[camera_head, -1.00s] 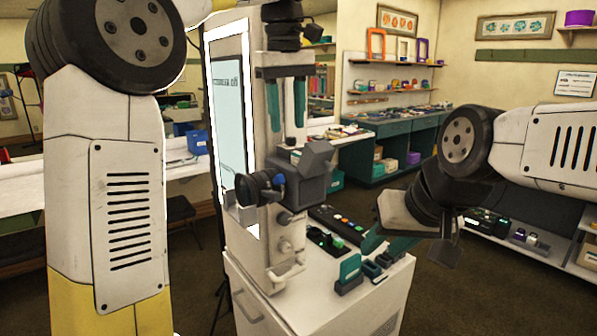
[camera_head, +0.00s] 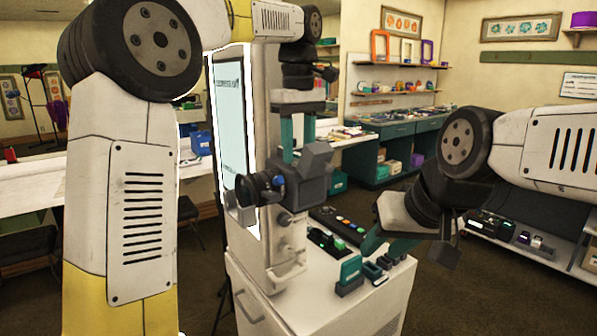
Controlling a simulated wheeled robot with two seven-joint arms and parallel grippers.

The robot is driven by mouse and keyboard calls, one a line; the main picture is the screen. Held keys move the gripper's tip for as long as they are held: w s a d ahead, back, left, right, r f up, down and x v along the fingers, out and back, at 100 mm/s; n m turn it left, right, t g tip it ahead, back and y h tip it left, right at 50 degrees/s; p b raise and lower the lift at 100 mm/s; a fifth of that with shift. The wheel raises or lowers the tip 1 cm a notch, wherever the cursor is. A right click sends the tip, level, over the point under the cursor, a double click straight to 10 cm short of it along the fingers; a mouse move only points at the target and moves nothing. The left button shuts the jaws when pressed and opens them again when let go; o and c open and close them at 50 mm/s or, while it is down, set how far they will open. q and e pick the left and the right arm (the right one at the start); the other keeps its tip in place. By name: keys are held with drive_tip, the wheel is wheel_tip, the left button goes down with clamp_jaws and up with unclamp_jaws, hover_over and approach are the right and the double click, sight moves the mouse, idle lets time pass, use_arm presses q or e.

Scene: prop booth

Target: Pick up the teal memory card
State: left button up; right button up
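My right gripper (camera_head: 377,246) is low on the right, above the cabinet's right edge, close to the small dark holders. Its teal fingers are partly hidden by its own dark body, so their opening is unclear.
The white cabinet (camera_head: 320,306) carries a pale upright column (camera_head: 289,240), a black panel with coloured buttons (camera_head: 338,224) and small dark holders (camera_head: 374,271). A lit screen (camera_head: 232,130) stands behind, left of the column. Open floor lies right of the cabinet.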

use_arm(q)
drive_tip(key=shift+f, duration=0.25)
clamp_jaws()
drive_tip(key=shift+r, duration=0.1)
